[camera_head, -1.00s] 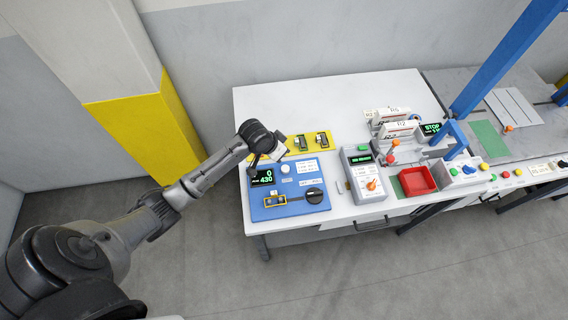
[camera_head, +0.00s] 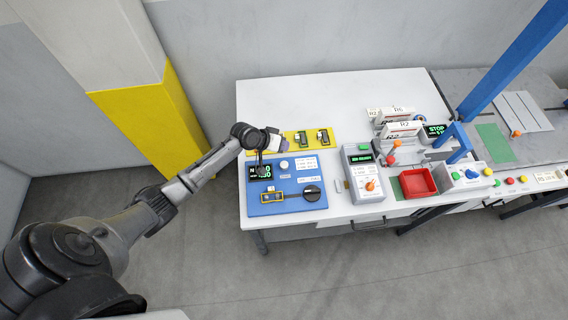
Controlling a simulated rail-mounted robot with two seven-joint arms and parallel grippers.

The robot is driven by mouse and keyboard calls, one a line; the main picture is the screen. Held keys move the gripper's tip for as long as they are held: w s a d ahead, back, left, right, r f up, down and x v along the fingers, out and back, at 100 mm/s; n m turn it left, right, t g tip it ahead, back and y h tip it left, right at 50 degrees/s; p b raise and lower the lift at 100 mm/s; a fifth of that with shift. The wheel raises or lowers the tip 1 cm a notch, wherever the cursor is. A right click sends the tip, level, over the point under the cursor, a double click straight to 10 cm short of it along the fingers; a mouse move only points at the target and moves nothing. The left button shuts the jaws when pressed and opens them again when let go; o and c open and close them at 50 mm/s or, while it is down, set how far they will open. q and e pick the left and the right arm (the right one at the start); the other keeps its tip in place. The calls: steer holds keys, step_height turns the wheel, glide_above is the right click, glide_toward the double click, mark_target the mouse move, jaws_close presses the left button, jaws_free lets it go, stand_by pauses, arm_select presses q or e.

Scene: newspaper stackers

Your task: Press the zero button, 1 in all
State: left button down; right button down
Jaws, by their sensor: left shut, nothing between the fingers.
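A blue panel (camera_head: 306,207) lies on the white table's left front part. It carries a dark display (camera_head: 254,175) with green digits, a round white button (camera_head: 284,164), white labels and a black knob (camera_head: 311,193). I cannot read which control is marked zero. My left gripper (camera_head: 261,168) points down over the display and hides part of its digits. It is shut and empty, left of the white button and apart from it. I cannot tell its height above the panel. My right gripper is out of view.
Yellow holders (camera_head: 322,138) stand behind the panel. A grey meter box (camera_head: 364,192) and a red tray (camera_head: 434,184) stand to the right. The white table (camera_head: 330,90) is clear at the back. A yellow-based column (camera_head: 150,125) stands left of the table.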

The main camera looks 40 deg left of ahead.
arm_select(q)
steer(key=shift+f, duration=0.1)
steer(key=b, duration=0.7)
glide_above(283, 163)
step_height(283, 163, down, 6)
steer(key=shift+f, duration=0.2)
steer(key=shift+f+b, duration=0.55)
steer(key=shift+f, duration=0.55)
stand_by(0.3)
stand_by(0.4)
steer(key=shift+f, duration=0.4)
